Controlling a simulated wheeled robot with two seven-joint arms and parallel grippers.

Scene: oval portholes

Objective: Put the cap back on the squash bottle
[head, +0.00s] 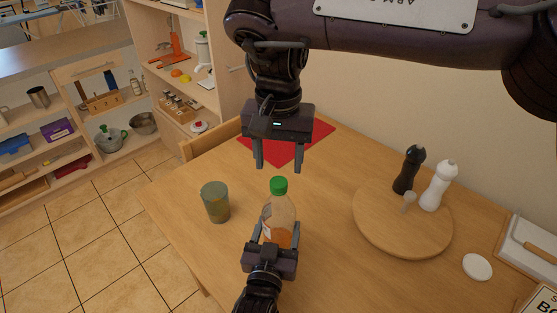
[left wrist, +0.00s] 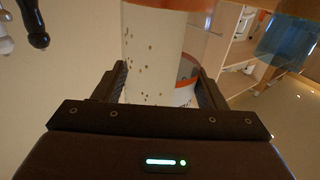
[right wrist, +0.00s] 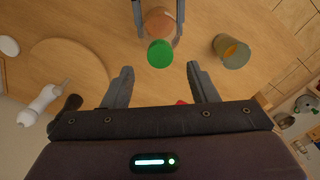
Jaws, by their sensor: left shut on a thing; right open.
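The squash bottle (head: 281,213) is clear with orange squash in it and stands upright on the table. Its green cap (head: 279,186) sits at the top of the neck; I cannot tell whether it is screwed down. The cap also shows from above in the right wrist view (right wrist: 160,53). My left gripper (head: 277,232) is shut around the bottle's body, which fills the middle of the left wrist view (left wrist: 152,55). My right gripper (head: 279,169) is open and empty, pointing down just above and behind the cap, apart from it.
A greenish tumbler (head: 215,202) stands left of the bottle. A round wooden board (head: 385,230) with a black mill (head: 408,168) and a white mill (head: 438,186) is at the right. A red mat (head: 310,140) lies behind. A white disc (head: 477,267) lies front right.

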